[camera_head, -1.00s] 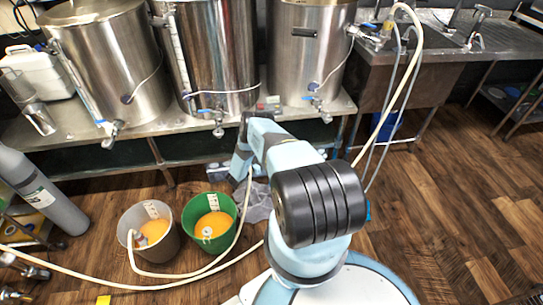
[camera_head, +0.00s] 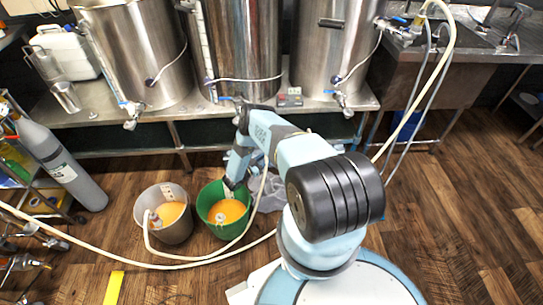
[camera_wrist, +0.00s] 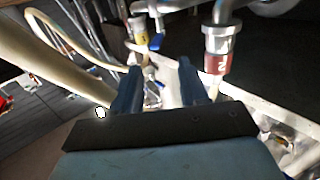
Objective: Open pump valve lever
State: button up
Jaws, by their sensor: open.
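My gripper (camera_head: 233,180) points down between the bench front and the green bucket in the head view. In the wrist view its two dark blue fingers (camera_wrist: 158,82) stand apart with no object held between them. Ahead of them is a fitting with a yellow band (camera_wrist: 140,30). A metal fitting with a red band marked 2 (camera_wrist: 217,62) is beside the right finger. I cannot tell for certain which part is the pump valve lever; my arm hides the area behind the gripper in the head view.
Steel kettles (camera_head: 240,45) stand on a bench (camera_head: 80,118) with taps along its front. A grey bucket (camera_head: 176,230) and a green bucket (camera_head: 230,233) hold orange liquid. Pale hoses (camera_head: 100,252) cross the floor. Floor at right is clear.

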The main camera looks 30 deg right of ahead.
jog(key=shift+v, duration=1)
jog(key=shift+d, duration=0.1)
